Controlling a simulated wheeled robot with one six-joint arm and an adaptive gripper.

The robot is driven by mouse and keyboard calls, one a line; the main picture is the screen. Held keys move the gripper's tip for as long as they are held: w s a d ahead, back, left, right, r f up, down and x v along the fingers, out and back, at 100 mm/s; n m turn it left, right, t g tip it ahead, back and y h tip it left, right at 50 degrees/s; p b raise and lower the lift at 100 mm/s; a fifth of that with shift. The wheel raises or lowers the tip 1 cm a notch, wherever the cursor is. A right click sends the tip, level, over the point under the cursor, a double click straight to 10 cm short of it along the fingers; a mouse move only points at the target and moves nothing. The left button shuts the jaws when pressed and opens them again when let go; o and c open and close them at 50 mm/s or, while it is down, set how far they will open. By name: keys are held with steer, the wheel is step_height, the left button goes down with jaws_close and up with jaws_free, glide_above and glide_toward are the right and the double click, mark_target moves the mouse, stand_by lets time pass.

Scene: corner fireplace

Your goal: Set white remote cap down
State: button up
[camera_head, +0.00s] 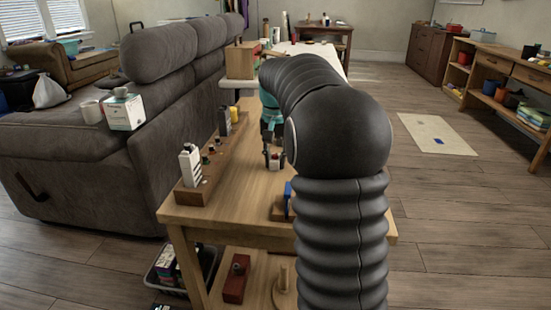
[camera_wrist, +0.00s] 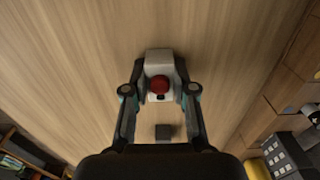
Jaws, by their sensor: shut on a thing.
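The white cap (camera_wrist: 158,63), a small white block with a round red knob, is between the fingertips of my gripper (camera_wrist: 159,92) in the wrist view. My gripper is shut on its sides. In the head view, my gripper (camera_head: 274,160) points down over the wooden table (camera_head: 235,175), with the cap's white and red (camera_head: 274,165) low between the fingers. My own arm hides part of this area. I cannot tell whether the cap touches the tabletop.
A wooden tray (camera_head: 193,195) with a white-and-dark box (camera_head: 190,163) lies along the table's left edge. A yellow cup (camera_head: 236,114) stands farther back. A blue item (camera_head: 288,194) is near the front right. Bare tabletop (camera_wrist: 85,50) surrounds the cap.

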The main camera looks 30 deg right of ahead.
mark_target(275, 155)
steer(key=o, duration=0.9)
steer(key=shift+f, duration=0.1)
steer(key=shift+o, duration=0.2)
step_height(275, 155, up, 12)
steer(key=f+p, duration=0.1)
steer(key=p, duration=0.1)
steer(key=s+a+r+n+t, duration=0.2)
steer(key=s+a, duration=0.4)
steer(key=s, duration=0.1)
steer(key=s+a+f+n+t, duration=0.1)
steer(key=s+a+f, duration=0.2)
steer(key=s, duration=0.4)
steer(key=s+a+f+n+t, duration=0.1)
steer(key=s+a+f+n, duration=0.1)
steer(key=s+f, duration=0.4)
steer(key=s+a+f+n+t, duration=0.1)
steer(key=s+a+f, duration=0.3)
steer(key=s, duration=0.4)
steer(key=shift+s+a+f+n+t, duration=0.3)
steer(key=shift+a+f+n, duration=0.1)
steer(key=shift+a, duration=0.1)
